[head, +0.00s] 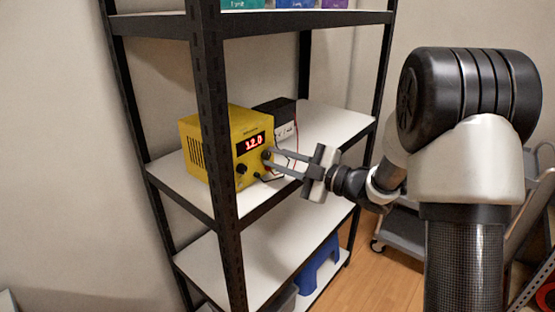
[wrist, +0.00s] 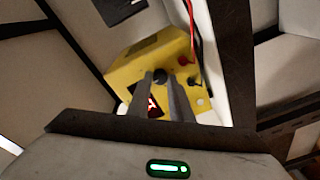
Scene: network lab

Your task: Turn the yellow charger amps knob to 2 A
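The yellow charger (head: 209,150) stands on the middle shelf, its red display (head: 254,142) reading 12.0. One black knob (head: 241,169) is below the display and another black knob (head: 267,155) is to its right. My gripper (head: 269,157) reaches in from the right with its fingers apart, their tips at the right-hand knob. In the wrist view the charger (wrist: 130,72) lies ahead, and a dark knob (wrist: 160,75) shows between the fingertips of my gripper (wrist: 160,82). Contact with the knob cannot be made out. The knob labels are too small to read.
A black box (head: 276,112) with a pale front stands behind the charger. Red and black leads run beside the charger; a red lead (wrist: 195,28) shows in the wrist view. The dark shelf post (head: 213,120) stands in front. The shelf's right part (head: 338,122) is clear.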

